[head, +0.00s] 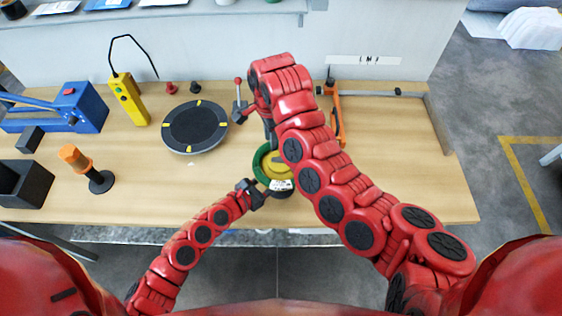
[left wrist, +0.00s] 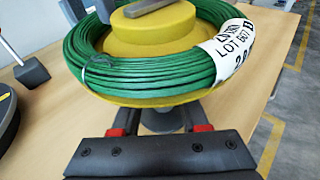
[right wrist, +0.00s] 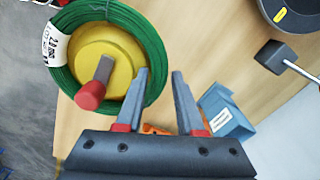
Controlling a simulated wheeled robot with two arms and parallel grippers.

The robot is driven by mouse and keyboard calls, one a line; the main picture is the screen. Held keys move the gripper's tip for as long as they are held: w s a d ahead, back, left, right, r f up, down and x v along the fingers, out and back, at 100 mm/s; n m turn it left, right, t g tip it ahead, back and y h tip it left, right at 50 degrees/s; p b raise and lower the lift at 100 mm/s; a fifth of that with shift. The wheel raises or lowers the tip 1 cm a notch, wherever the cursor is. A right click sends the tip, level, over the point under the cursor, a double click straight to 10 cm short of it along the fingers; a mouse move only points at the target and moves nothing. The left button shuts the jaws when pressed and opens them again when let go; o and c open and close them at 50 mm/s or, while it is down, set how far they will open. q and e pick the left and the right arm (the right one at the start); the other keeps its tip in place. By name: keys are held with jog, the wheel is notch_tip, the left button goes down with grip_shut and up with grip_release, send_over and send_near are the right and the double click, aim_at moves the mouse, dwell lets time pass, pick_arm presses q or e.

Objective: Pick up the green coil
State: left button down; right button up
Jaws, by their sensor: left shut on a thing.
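The green coil (head: 262,151) lies around a yellow spool (head: 266,166) at the front middle of the table, with a white label on its rim. It also shows in the left wrist view (left wrist: 135,72) and the right wrist view (right wrist: 158,72). My left gripper (head: 258,190) is at the coil's near side. In the left wrist view its fingers pass under the yellow flange, on either side of a dark stem (left wrist: 160,120); their tips are hidden. My right gripper (right wrist: 160,72) is open and empty, beside the coil's rim. In the head view my right arm covers part of the coil.
A black turntable (head: 195,127) stands left of the coil. Farther left are a yellow device (head: 128,99), a blue machine (head: 80,107), an orange-topped post (head: 76,158) and a black bin (head: 22,184). An orange tool (head: 337,118) lies behind my right arm.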

jog(key=shift+s+d+f, duration=0.15)
jog(key=shift+s+f, duration=0.05)
jog(key=shift+f, duration=0.4)
